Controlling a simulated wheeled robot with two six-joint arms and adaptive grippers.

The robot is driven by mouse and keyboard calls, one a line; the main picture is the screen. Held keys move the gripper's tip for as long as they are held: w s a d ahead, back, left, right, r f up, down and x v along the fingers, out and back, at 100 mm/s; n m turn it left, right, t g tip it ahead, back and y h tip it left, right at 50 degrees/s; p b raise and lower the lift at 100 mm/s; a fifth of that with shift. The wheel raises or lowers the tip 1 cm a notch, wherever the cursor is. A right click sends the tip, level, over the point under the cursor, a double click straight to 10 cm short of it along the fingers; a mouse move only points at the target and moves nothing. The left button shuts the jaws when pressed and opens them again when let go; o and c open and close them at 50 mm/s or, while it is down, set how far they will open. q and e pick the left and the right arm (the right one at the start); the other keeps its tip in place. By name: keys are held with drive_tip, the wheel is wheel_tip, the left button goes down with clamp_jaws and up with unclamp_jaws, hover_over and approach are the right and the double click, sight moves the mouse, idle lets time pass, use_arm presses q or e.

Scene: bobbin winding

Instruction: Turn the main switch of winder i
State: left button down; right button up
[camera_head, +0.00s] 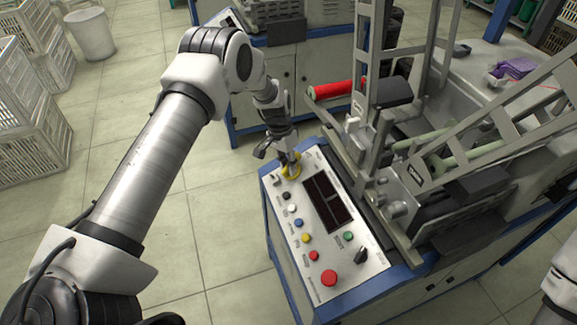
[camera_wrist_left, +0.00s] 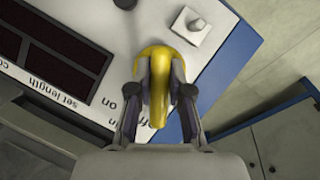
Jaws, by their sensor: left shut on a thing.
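The winder's control panel (camera_head: 324,242) is a pale sloped plate with a dark display (camera_head: 328,203), which also shows in the left wrist view (camera_wrist_left: 60,45). The main switch is a yellow rotary knob (camera_wrist_left: 158,85) at the panel's far corner; it also shows in the head view (camera_head: 291,170). Printed "on" and "off" labels are beside it in the left wrist view. My left gripper (camera_head: 288,160) is shut on the yellow switch, with one finger on each side of it (camera_wrist_left: 158,100). My right gripper is not in view.
A white toggle (camera_wrist_left: 190,25) stands on the panel near the yellow switch. Several coloured buttons, including a red one (camera_head: 330,278), and a black knob (camera_head: 361,255) are on the panel. The winder's metal frame and a red roll (camera_head: 335,89) rise close to the right. Tiled floor is open at left.

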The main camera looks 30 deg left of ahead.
use_arm(q)
drive_tip(key=shift+s+f, duration=0.1)
drive_tip(key=c, duration=1.1)
unclamp_jaws()
drive_tip(key=v, duration=1.2)
